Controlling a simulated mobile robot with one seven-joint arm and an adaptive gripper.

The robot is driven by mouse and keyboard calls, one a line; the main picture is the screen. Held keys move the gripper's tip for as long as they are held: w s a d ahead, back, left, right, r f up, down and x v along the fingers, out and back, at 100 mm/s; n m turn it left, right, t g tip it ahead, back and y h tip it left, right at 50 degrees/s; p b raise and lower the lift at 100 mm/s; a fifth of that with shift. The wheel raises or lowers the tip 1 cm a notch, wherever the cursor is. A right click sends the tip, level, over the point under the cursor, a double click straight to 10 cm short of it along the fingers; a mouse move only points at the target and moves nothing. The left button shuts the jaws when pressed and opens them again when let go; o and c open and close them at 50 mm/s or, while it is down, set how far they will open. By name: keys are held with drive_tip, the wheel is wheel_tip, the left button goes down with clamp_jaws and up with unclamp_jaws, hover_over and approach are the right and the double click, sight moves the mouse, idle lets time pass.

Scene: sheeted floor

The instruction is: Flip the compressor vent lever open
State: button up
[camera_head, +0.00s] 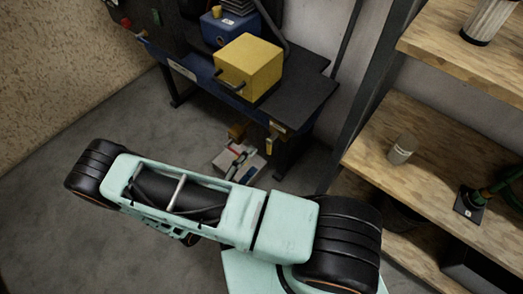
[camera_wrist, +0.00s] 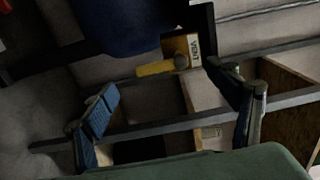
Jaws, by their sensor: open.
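In the wrist view, a yellow lever (camera_wrist: 155,68) lies nearly level, with its right end at a dark round pivot. A yellow plate marked VENT (camera_wrist: 181,46) is just above that pivot. My gripper (camera_wrist: 160,80) is open and empty, its blue-padded fingers spread to either side of the lever, which appears beyond them. I cannot tell any contact. In the head view, a small yellow piece (camera_head: 272,141), likely the lever, hangs at the bench's front right corner. My gripper cannot be made out there.
A dark workbench (camera_head: 310,92) carries a yellow box (camera_head: 249,66) with a handle and a blue machine (camera_head: 222,28). Wooden shelves (camera_head: 430,140) stand at right with a small canister (camera_head: 402,149). Small items (camera_head: 240,160) lie under the bench. Bare floor is at left.

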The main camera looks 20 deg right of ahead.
drive_tip(key=v, duration=0.3)
drive_tip(key=shift+s+a, duration=0.2)
drive_tip(key=shift+a, duration=0.15)
drive_tip(key=shift+r, duration=0.1)
